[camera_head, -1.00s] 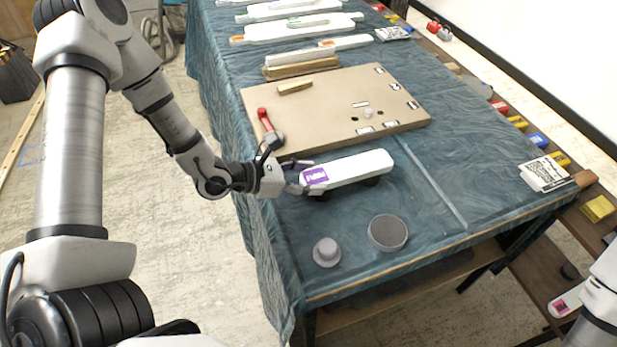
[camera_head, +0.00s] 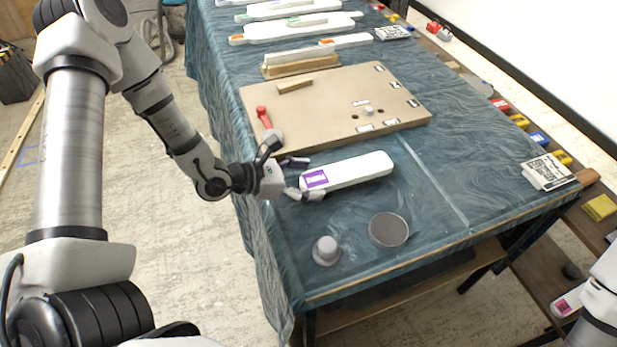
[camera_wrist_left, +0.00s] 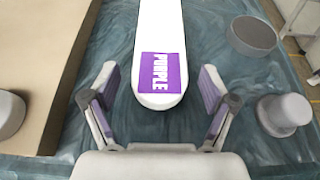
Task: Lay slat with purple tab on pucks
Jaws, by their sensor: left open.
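The white slat (camera_head: 355,170) with a purple tab (camera_head: 316,179) at its near-left end lies over the blue cloth, in front of the brown board. My left gripper (camera_head: 299,177) is open at the tab end. In the left wrist view the slat (camera_wrist_left: 160,25) and its tab, lettered PURPLE (camera_wrist_left: 163,72), point toward the open gripper (camera_wrist_left: 157,85). A finger stands on each side with a clear gap. I cannot make out any pucks under the slat. My right gripper is out of view.
A dark grey disc (camera_head: 388,230) and a grey knobbed piece (camera_head: 326,250) stand on the cloth in front of the slat. The brown board (camera_head: 335,98) with a red-handled piece (camera_head: 264,117) is behind it. The cloth right of the slat is mostly clear.

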